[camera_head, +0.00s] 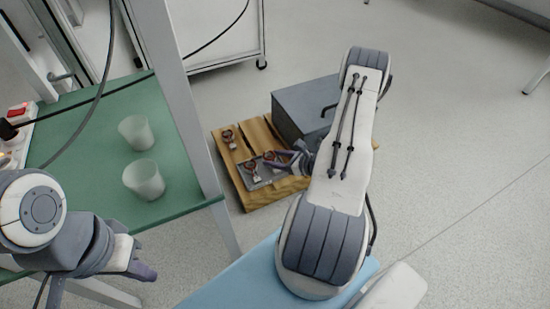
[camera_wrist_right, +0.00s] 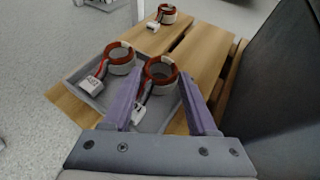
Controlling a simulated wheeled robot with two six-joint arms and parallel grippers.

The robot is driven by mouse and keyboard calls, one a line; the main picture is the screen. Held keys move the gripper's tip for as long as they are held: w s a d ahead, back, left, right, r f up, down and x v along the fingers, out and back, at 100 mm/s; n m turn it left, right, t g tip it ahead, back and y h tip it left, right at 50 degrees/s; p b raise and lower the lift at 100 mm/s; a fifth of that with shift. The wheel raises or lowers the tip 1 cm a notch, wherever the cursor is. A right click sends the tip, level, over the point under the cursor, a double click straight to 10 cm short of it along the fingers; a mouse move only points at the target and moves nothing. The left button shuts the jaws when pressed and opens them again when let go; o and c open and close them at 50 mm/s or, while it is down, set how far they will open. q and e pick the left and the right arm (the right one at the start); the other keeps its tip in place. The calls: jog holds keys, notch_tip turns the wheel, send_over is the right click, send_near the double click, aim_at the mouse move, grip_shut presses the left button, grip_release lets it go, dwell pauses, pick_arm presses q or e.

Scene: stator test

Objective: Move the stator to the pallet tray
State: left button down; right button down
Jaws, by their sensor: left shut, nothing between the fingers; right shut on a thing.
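Stators are ring-shaped parts with red-brown coils and white connectors. My right gripper (camera_head: 276,161) is shut on one stator (camera_wrist_right: 160,70), held between the purple fingertips over or in the grey pallet tray (camera_wrist_right: 97,103); I cannot tell whether it touches the tray floor. A second stator (camera_wrist_right: 120,58) sits in the tray to its left, with a tagged connector (camera_wrist_right: 90,84). A third stator (camera_wrist_right: 167,14) lies on the bare wood of the pallet (camera_head: 222,150), outside the tray. My left gripper (camera_head: 150,272) is shut and empty beside the green table.
A dark grey box (camera_head: 303,105) stands on the pallet close to my right gripper; its wall also shows in the wrist view (camera_wrist_right: 285,80). Two frosted cups (camera_head: 143,180) stand on the green table (camera_head: 85,190). The floor around the pallet is clear.

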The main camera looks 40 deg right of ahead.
jog(key=shift+f, duration=0.3)
dwell(0.4)
jog(key=shift+c, duration=0.5)
grip_release()
jog(key=p+v, duration=0.5)
jog(key=v, duration=0.4)
jog(key=shift+r+p, duration=0.15)
jog(key=shift+p, duration=0.15)
jog(key=shift+s+d+r, duration=0.1)
jog(key=shift+s+d, duration=0.05)
jog(key=shift+s, duration=0.55)
